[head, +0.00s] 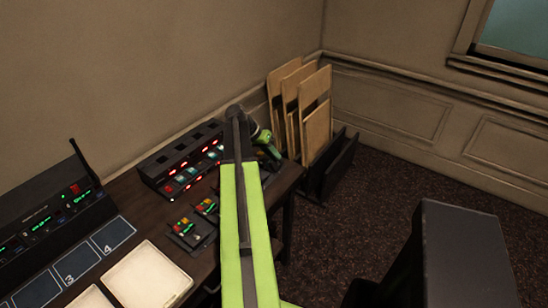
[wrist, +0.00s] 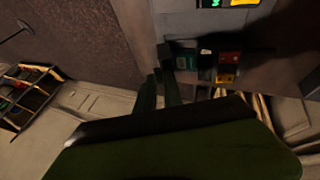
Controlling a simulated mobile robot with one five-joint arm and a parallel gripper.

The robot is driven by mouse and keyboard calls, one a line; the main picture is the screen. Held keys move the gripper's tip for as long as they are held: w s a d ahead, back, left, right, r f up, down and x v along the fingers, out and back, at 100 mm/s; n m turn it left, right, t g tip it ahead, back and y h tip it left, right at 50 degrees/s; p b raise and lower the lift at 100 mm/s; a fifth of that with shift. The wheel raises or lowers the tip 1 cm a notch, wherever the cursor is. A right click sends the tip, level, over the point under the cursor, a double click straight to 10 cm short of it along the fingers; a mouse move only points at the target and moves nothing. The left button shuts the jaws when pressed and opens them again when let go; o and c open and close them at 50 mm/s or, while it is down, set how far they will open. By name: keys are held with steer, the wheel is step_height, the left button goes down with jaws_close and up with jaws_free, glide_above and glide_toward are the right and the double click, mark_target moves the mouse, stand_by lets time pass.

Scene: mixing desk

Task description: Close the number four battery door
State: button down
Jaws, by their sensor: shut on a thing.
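In the head view my green arm reaches over the right end of the desk, and my gripper (head: 265,148) is partly hidden behind it. In the wrist view my gripper (wrist: 163,75) is shut on a small dark piece (wrist: 165,52) beside a unit with teal, red and yellow parts (wrist: 208,62). I cannot tell whether the piece is a battery door. Two small packs with red, yellow and green parts, a near one (head: 190,233) and a far one (head: 208,208), lie on the desk. No door marked four can be made out.
A black rack with red and teal lights (head: 182,160) stands along the wall. Blue pads marked 3 (head: 70,265) and 4 (head: 112,235) lie left of the packs, near a black receiver with an antenna (head: 45,220). Wooden boards (head: 316,122) lean beyond the desk's right end.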

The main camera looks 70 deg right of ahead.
mark_target(265, 162)
steer(key=w+g+b, duration=0.1)
steer(key=f+g+b, duration=0.1)
steer(key=b, duration=0.1)
steer(key=shift+w+d+f, duration=0.15)
steer(key=shift+w+d, duration=0.15)
steer(key=shift+w, duration=0.05)
steer(key=g+b, duration=0.1)
steer(key=w+g+b, duration=0.1)
steer(key=b, duration=0.1)
steer(key=shift+w+d+f+y, duration=0.1)
steer(key=shift+f+y, duration=0.2)
steer(key=shift+f, duration=0.05)
steer(key=g+b, duration=0.1)
steer(key=b, duration=0.2)
steer(key=shift+w+f+n+g, duration=0.15)
steer(key=shift+w+n+g, duration=0.15)
steer(key=shift+w+g, duration=0.1)
steer(key=shift+w+g+b, duration=0.1)
steer(key=shift+g+b, duration=0.3)
steer(key=shift+b, duration=0.35)
steer(key=c, duration=1.5)
jaws_free()
